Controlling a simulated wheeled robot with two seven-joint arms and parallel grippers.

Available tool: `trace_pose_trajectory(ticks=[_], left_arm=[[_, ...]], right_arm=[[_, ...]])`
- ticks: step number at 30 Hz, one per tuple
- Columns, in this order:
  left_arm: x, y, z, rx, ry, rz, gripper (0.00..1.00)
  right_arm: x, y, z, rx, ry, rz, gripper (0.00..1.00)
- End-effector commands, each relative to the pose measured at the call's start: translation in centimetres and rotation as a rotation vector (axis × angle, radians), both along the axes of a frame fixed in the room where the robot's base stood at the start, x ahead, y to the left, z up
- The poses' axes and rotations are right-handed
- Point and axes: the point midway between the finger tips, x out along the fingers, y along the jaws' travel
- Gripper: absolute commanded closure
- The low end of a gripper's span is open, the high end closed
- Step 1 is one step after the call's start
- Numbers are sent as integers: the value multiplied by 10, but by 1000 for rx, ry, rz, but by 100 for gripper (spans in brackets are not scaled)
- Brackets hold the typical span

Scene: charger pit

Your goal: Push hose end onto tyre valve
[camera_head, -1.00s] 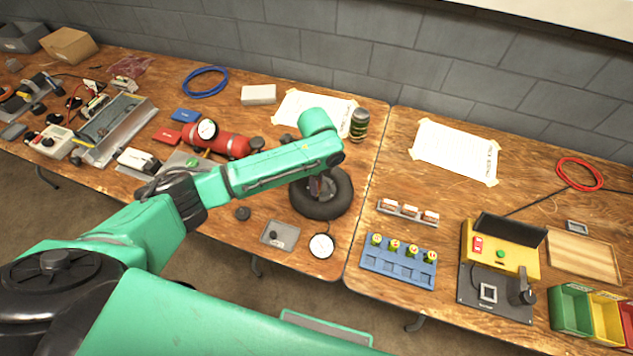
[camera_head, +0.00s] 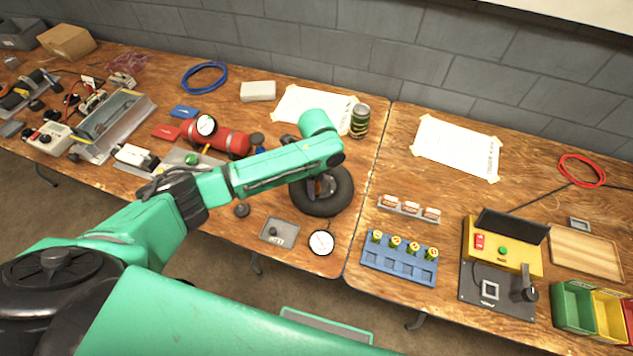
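The black tyre (camera_head: 340,200) lies on the left table near its right edge. My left gripper (camera_head: 321,188) points down over the tyre's middle, below the green wrist. Its fingers are small and partly hidden by my arm, so I cannot tell whether they are open or what they hold. The tyre valve and the hose end cannot be made out. A red air tank (camera_head: 228,140) with a round white gauge (camera_head: 206,125) lies behind my forearm. A dark hose (camera_head: 152,187) shows partly beside my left arm. My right gripper is not in view.
A grey tray (camera_head: 279,232) and a round dial (camera_head: 321,242) lie in front of the tyre. A dark green can (camera_head: 360,121) stands behind it. A blue rack (camera_head: 399,259) and a yellow device (camera_head: 502,250) are on the right table.

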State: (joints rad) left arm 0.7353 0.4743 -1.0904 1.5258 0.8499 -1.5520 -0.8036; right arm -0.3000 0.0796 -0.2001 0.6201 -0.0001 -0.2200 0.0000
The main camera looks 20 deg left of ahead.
Motion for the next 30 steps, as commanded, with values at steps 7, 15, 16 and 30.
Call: trace_pose_trajectory(ticks=[7,15,16,30], left_arm=[[0,0,0,0,0,0,36],[2,-1,42,-3,-6,-1,36],[1,-1,51,-3,-5,-1,36],[0,0,146,0,-1,0,36]], right_arm=[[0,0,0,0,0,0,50],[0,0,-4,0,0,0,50],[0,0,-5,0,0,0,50],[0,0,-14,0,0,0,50]])
